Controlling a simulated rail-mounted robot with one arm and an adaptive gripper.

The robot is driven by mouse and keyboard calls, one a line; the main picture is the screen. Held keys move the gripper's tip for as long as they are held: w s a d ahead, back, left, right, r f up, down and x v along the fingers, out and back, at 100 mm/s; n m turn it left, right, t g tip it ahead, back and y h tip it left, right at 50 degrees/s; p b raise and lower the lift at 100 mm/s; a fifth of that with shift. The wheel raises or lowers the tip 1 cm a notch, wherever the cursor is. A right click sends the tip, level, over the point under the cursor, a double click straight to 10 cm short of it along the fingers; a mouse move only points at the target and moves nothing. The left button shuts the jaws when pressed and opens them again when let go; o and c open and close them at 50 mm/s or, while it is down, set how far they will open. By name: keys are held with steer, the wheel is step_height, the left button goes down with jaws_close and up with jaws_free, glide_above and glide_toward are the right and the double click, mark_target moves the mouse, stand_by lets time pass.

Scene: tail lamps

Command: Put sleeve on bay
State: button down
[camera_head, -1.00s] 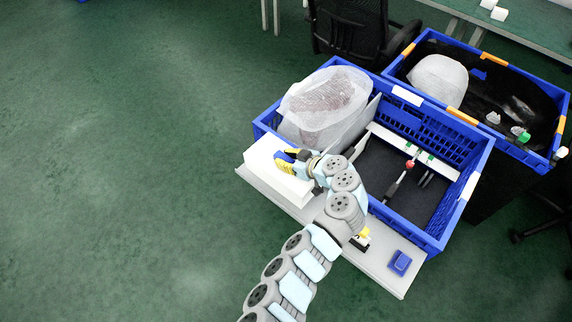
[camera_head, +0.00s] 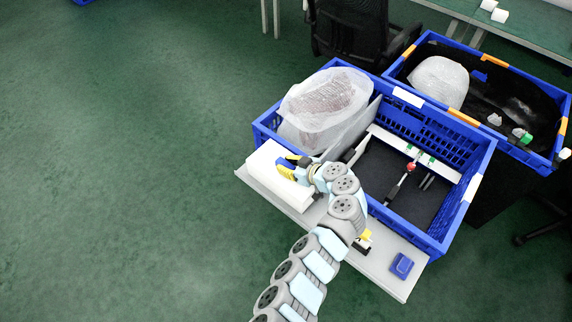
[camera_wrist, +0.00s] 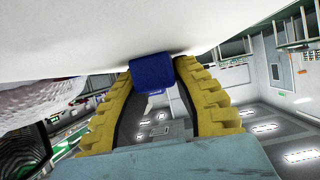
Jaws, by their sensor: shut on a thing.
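A long white block (camera_head: 270,176), which may be the sleeve, lies on the grey ledge (camera_head: 385,283) along the front of the blue crate. My gripper (camera_head: 292,168) is at its right side, with its yellow fingers around a small blue piece. In the wrist view, the blue piece (camera_wrist: 152,72) sits between my fingers, right against the large white surface (camera_wrist: 130,28). Whether it is fixed to that surface is hard to tell. A bulky item in a white net-like wrap (camera_head: 325,105) fills the crate's left bay.
The crate's right bay (camera_head: 400,205) has a dark floor and holds a thin rod with a red knob (camera_head: 411,167). A small blue block (camera_head: 402,266) lies at the ledge's right end. A second blue crate (camera_head: 398,65) with another wrapped item stands behind.

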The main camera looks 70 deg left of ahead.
steer(key=shift+f, duration=0.2)
steer(key=c, duration=1)
jaws_free()
steer(key=shift+o, duration=0.2)
steer(key=shift+r, duration=0.2)
steer(key=shift+d+r, duration=0.15)
steer(key=shift+d, duration=0.05)
steer(key=p+v, duration=0.3)
steer(key=v, duration=0.8)
steer(key=shift+w, duration=0.1)
steer(key=shift+o, duration=1.4)
steer(key=shift+d+r, duration=0.15)
steer(key=shift+d, duration=0.05)
